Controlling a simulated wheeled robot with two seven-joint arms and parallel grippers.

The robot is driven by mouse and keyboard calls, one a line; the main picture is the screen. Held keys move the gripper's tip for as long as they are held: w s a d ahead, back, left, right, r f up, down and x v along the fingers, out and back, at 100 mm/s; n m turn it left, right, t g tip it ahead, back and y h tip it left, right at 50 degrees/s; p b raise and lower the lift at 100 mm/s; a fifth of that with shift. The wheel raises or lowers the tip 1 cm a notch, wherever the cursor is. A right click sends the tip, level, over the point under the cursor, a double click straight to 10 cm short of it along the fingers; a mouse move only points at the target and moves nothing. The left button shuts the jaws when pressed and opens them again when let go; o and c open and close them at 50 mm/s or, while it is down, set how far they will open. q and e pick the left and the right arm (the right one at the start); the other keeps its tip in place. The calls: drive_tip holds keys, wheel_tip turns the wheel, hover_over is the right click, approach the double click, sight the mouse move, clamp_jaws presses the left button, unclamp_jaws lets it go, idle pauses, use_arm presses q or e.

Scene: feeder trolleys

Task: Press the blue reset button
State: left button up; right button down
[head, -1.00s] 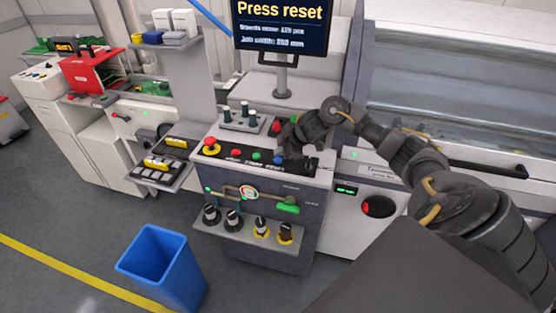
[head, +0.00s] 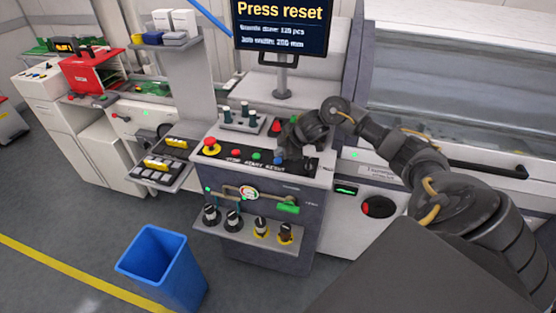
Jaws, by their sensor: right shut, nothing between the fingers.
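The blue reset button (head: 278,160) is on the black strip of the grey control station, at the right end of a row with a red and a green button. It is partly covered by my right gripper (head: 284,155). The right gripper is shut and empty, low over the strip, with its fingertips at the blue button. I cannot tell whether they touch it or whether the button is pushed in. A monitor (head: 281,25) above the station reads "Press reset". My left gripper is out of view.
A red mushroom button (head: 211,145) on a yellow base stands at the strip's left end. Several dark holders sit on the lower shelf (head: 245,238). A blue bin (head: 162,268) stands on the floor in front. A white machine (head: 365,185) adjoins the station on the right.

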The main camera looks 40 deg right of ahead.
sight(279, 160)
drive_tip(key=shift+f, duration=0.2)
idle(0.5)
drive_tip(key=shift+f, duration=0.25)
drive_tip(key=shift+f, duration=0.5)
idle(0.6)
drive_tip(key=shift+r, duration=0.1)
drive_tip(key=shift+r+p, duration=0.8)
drive_tip(key=shift+r, duration=0.05)
wheel_tip(279, 160, up, 5)
drive_tip(key=p, duration=0.5)
idle(0.4)
